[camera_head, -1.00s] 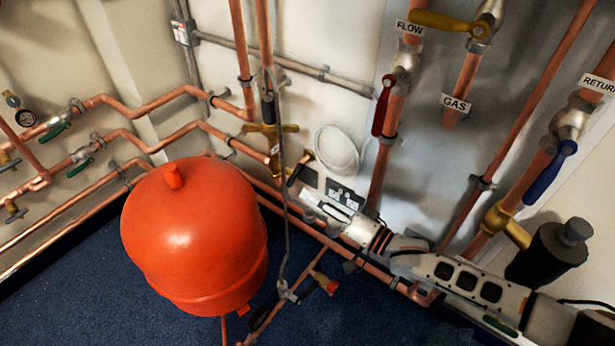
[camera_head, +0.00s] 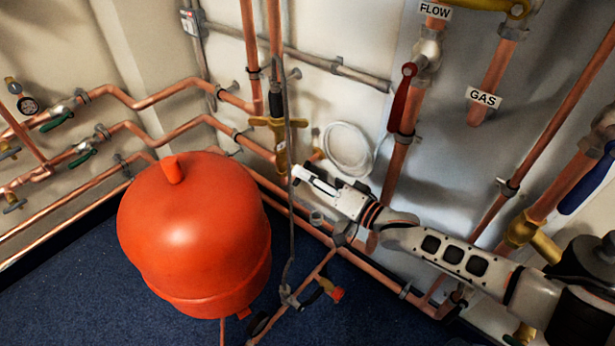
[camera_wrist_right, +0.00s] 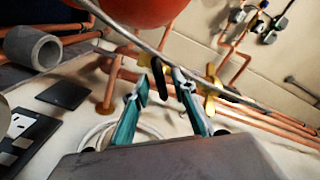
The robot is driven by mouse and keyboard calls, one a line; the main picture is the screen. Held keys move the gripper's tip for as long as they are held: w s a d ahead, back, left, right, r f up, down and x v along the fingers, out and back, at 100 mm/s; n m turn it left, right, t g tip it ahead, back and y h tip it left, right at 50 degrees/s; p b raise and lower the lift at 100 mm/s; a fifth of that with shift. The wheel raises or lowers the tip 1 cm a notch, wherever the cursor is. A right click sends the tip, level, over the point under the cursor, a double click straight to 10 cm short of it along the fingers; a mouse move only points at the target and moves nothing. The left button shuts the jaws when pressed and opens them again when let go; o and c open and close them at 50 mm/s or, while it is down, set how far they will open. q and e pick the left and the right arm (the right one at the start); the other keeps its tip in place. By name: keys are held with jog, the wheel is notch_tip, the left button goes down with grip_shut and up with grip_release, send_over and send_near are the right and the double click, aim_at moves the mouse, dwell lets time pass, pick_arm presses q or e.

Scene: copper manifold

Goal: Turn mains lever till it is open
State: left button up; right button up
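A brass valve with a yellow cross handle (camera_head: 277,122) sits on the vertical copper pipe behind the red tank. My right gripper (camera_head: 297,173) is just below and right of it, partly blurred into the pipework. In the right wrist view the two teal fingers of my right gripper (camera_wrist_right: 160,82) are apart. A black lever (camera_wrist_right: 159,77) shows between their tips; I cannot tell if they touch it. No label marks which lever is the mains. My left gripper is not in view.
The red tank (camera_head: 195,235) stands left of my arm. A thin grey hose (camera_head: 288,220) hangs close to the gripper. A red lever (camera_head: 402,97) is on the flow pipe, and a blue lever (camera_head: 590,180) is at the right. Copper pipes run low along the wall.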

grip_shut()
jog(key=shift+n, duration=0.4)
jog(key=shift+s+n+p, duration=0.1)
jog(key=shift+n+p, duration=0.4)
jog(key=shift+n, duration=2.6)
jog(key=shift+f, duration=0.1)
